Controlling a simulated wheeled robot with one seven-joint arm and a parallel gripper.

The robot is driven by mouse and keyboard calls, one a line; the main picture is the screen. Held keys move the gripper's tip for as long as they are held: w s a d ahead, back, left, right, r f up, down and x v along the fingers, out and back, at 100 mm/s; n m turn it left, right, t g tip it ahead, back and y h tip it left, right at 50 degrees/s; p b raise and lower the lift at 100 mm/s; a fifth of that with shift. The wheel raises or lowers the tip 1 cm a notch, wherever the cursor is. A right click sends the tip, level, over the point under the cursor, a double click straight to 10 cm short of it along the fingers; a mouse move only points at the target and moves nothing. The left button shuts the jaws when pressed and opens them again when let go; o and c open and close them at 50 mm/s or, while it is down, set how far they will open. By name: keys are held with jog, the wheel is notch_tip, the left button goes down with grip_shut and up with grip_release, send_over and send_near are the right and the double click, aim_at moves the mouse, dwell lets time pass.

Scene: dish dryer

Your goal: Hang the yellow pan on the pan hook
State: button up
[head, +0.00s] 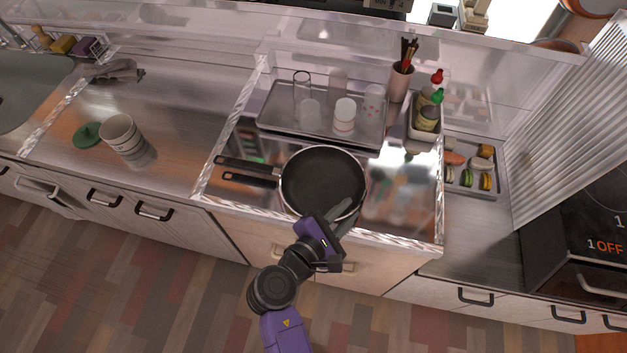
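A round pan (320,180) with a dark inside and a thin pale rim lies on the shiny counter, its dark handle pointing left. No yellow shows on it from above. A second dark bar just below the handle looks like its reflection, but I cannot be sure. My gripper (342,216) is at the pan's near right rim, with grey fingers that overlap the rim in the picture. I cannot tell whether they touch the pan or how far apart they are. I cannot make out a pan hook in this view.
Behind the pan stands a grey tray (277,131) with several glasses and a white cup. A utensil holder (399,82) and sauce bottles (429,110) stand at the back right. A striped cup (121,132) stands left, with clear counter between.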

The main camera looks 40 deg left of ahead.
grip_shut()
jog(key=shift+f, duration=0.1)
jog(key=shift+s+f, duration=0.1)
dwell(0.9)
jog(key=shift+r, duration=0.2)
notch_tip(320, 180, up, 20)
jog(key=p, duration=0.1)
dwell(0.5)
dwell(0.8)
